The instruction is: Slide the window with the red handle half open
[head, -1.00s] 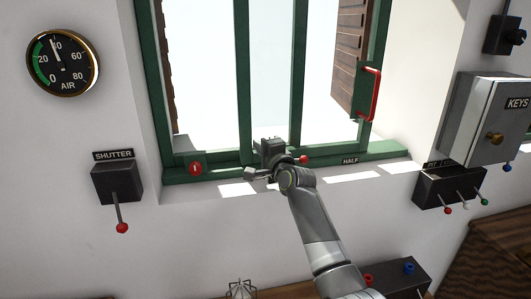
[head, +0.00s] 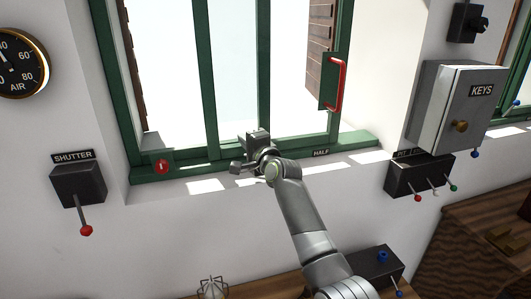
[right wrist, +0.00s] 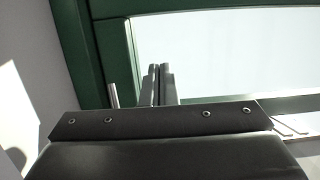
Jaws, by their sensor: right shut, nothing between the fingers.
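The window (head: 210,100) has a green frame with two upright bars in its middle. Its red handle (head: 339,85) is a vertical bar on a green part at the right side. A "HALF" label (head: 321,153) sits on the lower green rail, right of my gripper. My right gripper (head: 257,140) is shut and empty, in front of the lower rail near the right middle bar, well left of and below the red handle. In the right wrist view its fingers (right wrist: 157,80) are together before the pane and green frame; contact cannot be told. My left gripper is not in view.
A red disc (head: 162,167) marks the rail's left end. A shutter lever box (head: 77,185) hangs at left. A grey key cabinet (head: 445,105) and a lever box (head: 400,180) stick out at right. Wooden furniture (head: 470,230) stands lower right. The wall below the sill is mostly clear.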

